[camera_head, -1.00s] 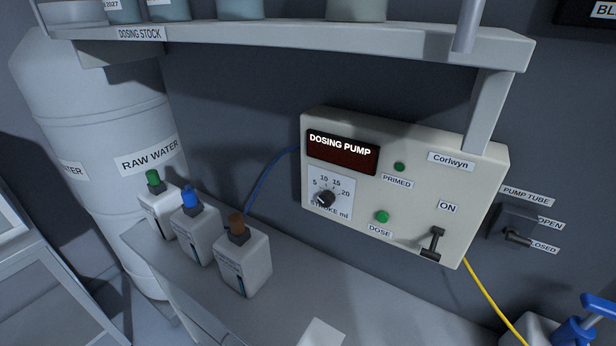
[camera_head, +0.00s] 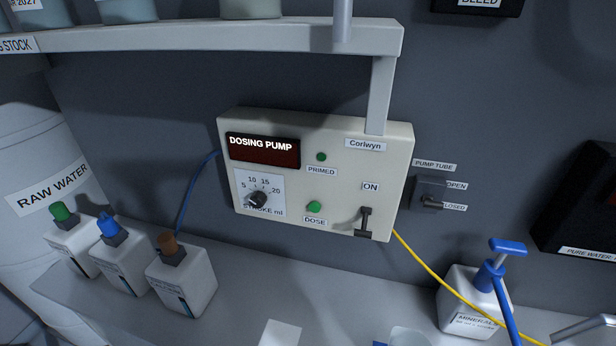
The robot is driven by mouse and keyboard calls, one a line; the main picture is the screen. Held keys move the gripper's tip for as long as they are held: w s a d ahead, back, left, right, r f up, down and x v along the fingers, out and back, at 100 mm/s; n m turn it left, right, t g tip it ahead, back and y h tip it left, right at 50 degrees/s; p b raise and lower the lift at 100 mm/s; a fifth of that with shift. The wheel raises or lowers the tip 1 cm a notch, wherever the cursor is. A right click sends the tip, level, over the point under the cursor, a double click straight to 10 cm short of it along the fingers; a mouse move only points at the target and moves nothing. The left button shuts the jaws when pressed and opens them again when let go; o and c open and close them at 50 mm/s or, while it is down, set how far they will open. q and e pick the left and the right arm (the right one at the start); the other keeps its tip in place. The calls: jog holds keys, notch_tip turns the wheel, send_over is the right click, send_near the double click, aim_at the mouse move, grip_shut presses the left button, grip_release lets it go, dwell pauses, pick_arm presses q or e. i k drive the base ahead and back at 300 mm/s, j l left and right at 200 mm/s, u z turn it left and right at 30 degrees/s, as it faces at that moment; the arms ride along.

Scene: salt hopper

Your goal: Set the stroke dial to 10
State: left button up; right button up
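The stroke dial (camera_head: 257,199) is a small dark knob on a white scale plate marked 5, 10, 15 and 20, labelled STROKE ml. It sits at the lower left of the cream dosing pump box (camera_head: 340,180) on the wall. The knob's pointer is too small to read with certainty. Neither of my grippers is in the head view, and nothing touches the dial.
A dark display, green PRIMED and DOSE buttons (camera_head: 313,207) and a power lever (camera_head: 364,221) are on the pump. Several capped bottles (camera_head: 182,281) stand below left. A shelf (camera_head: 220,38) overhangs above. A minerals bottle (camera_head: 470,300) and yellow tube are at right.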

aim_at(258, 199)
jog(key=k+j+u, duration=0.2)
jog(key=j, duration=0.3)
jog(key=j+u, duration=0.15)
jog(key=j, duration=0.4)
jog(key=j+u, duration=0.2)
jog(key=j, duration=0.3)
jog(key=k, duration=0.05)
